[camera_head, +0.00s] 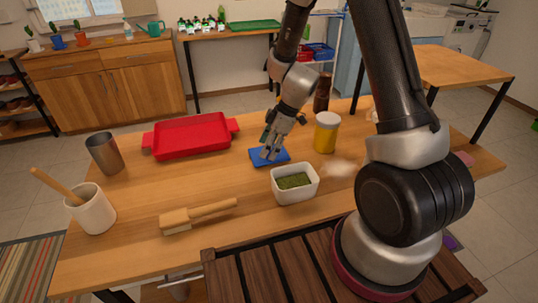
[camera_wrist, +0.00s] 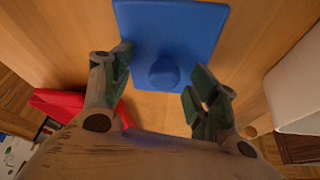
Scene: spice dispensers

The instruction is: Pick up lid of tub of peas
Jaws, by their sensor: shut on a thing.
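The blue lid (camera_head: 284,157) is a flat rectangle with a round knob, and it lies at or just above the wooden table, behind the tub. The wrist view shows the lid (camera_wrist: 140,25) with its knob between my fingers. My gripper (camera_head: 270,150) points down over the lid and is shut on it; in the wrist view the gripper (camera_wrist: 160,85) has one finger on each side of the knob. The exact contact is hard to see. The white tub of peas (camera_head: 295,192) stands uncovered in front of the lid, with green contents showing.
A red tray (camera_head: 190,137) lies to the left. A yellow jar with a pale lid (camera_head: 326,132) and a dark brown grinder (camera_head: 322,92) stand to the right. A wooden brush (camera_head: 198,214), a metal cup (camera_head: 104,153) and a white mortar (camera_head: 92,212) are at front left.

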